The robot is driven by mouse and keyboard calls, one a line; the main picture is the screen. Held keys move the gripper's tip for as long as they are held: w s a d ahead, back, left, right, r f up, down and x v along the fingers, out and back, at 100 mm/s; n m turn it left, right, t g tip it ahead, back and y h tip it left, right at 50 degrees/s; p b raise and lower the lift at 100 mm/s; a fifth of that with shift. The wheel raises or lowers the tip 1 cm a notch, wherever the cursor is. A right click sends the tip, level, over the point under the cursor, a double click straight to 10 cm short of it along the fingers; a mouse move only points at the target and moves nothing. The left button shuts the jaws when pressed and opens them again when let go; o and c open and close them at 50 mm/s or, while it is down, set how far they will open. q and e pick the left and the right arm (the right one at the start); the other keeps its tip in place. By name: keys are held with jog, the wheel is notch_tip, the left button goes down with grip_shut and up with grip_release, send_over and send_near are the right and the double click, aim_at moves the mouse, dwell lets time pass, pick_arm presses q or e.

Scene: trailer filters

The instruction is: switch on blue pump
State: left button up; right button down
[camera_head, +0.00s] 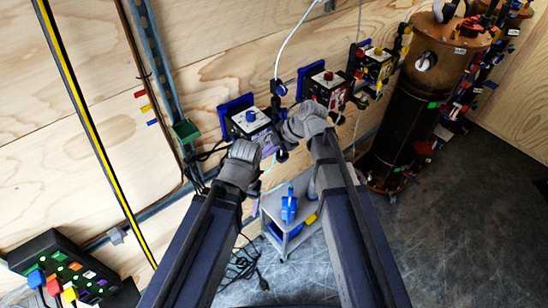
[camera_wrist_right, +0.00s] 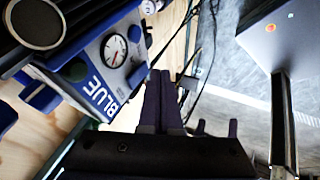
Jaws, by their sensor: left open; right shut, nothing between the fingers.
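The blue pump (camera_head: 250,120) is a light box with a dark blue top knob, mounted on a blue plate on the wooden wall. In the right wrist view the pump's front (camera_wrist_right: 105,75) shows the word BLUE, a round gauge and blue knobs. My left gripper (camera_head: 266,148) is at the pump's lower right in the head view; its jaws are open, and its fingertips are partly hidden. My right gripper (camera_wrist_right: 160,85) is shut and empty, just beside the pump's lettered face. I cannot tell whether either gripper touches the pump.
A red-knobbed pump (camera_head: 328,88) and a yellow-knobbed pump (camera_head: 376,62) hang further right. A copper tank (camera_head: 425,95) stands beyond them. A small grey cart (camera_head: 291,222) stands below. A black power box (camera_head: 65,265) with colored plugs and green lights is at lower left. Cables hang near the blue pump.

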jog(key=shift+w+a, duration=0.25)
jog(key=shift+w, duration=0.1)
jog(key=shift+w+a+f+t+y+b, duration=0.2)
jog(key=shift+f+t+y+b, duration=0.3)
jog(key=shift+b, duration=0.65)
jog(key=shift+w+r, duration=0.15)
jog(key=shift+r, duration=0.15)
